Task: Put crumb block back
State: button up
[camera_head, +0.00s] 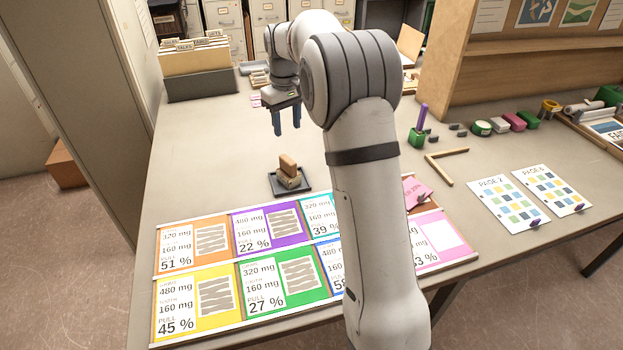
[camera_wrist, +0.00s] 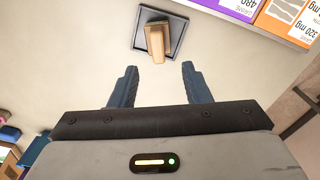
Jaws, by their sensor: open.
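I cannot tell which of the two is the crumb block. In the wrist view the tan block (camera_wrist: 155,42) shows end-on over the dark tray (camera_wrist: 178,24), just beyond the fingertips. My gripper (camera_head: 287,126) hangs above the table behind the tray, with its blue fingers apart and empty. The fingers also show in the wrist view (camera_wrist: 160,75), with bare table between them.
Coloured cards (camera_head: 253,262) line the table's front edge, partly hidden by my arm. A file box (camera_head: 200,80) stands at the back left. The table left of the tray is clear.

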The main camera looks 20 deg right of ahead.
jog(key=s+r+m+t, duration=0.1)
jog(key=s+r, duration=0.4)
jog(key=s, duration=0.6)
jog(key=s+f+m+t, duration=0.2)
jog(key=s+f+m, duration=0.1)
jog(key=s, duration=2.2)
jog(key=shift+s+a+f, duration=0.15)
jog(key=shift+s+f, duration=0.1)
jog(key=shift+f, duration=0.4)
